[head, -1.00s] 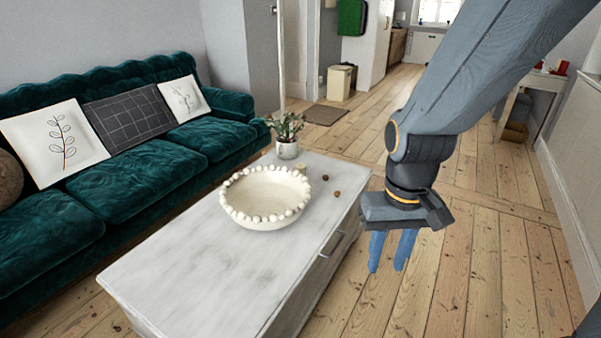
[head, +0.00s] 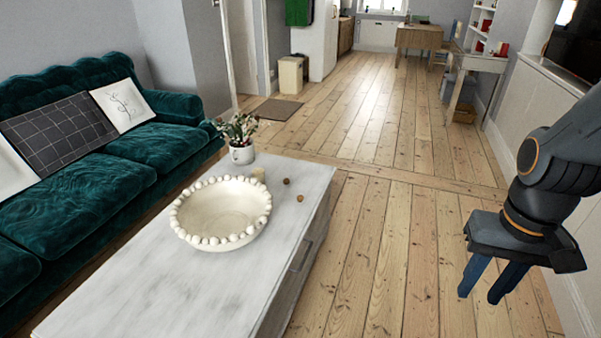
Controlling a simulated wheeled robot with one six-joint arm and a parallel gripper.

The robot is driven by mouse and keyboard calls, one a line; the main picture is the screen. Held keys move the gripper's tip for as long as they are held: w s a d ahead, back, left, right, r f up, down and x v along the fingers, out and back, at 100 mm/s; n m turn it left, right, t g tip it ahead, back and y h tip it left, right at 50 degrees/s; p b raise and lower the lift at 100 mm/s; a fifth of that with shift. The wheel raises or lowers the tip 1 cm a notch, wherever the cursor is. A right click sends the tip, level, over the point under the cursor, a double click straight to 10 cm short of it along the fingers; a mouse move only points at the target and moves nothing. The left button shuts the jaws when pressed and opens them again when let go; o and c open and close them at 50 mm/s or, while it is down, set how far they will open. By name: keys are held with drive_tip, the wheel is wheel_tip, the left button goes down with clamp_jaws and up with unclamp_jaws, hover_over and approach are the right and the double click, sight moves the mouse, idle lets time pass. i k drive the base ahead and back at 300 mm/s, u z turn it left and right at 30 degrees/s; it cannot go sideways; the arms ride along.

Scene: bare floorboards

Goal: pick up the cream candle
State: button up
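A small cream candle (head: 258,174) stands on the white coffee table (head: 120,290), just behind the beaded bowl and right of the potted plant. Its lower part is partly hidden by the bowl's rim. My gripper (head: 490,290) is at the right of the head view, over the floor, well away from the table and the candle. Its two blue fingers point down with a narrow gap between them, and nothing shows between them.
A cream bowl with a beaded rim (head: 222,212) sits on the table in front of the candle. A potted plant (head: 242,150) and two small brown nuts (head: 299,198) are close by. A green sofa (head: 80,205) runs along the left. Wooden floor (head: 385,240) is clear right of the table.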

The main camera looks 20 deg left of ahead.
sight(258, 174)
drive_tip(key=z, duration=0.05)
drive_tip(key=i, duration=3.2)
drive_tip(key=u, duration=2.95)
drive_tip(key=i, duration=0.5)
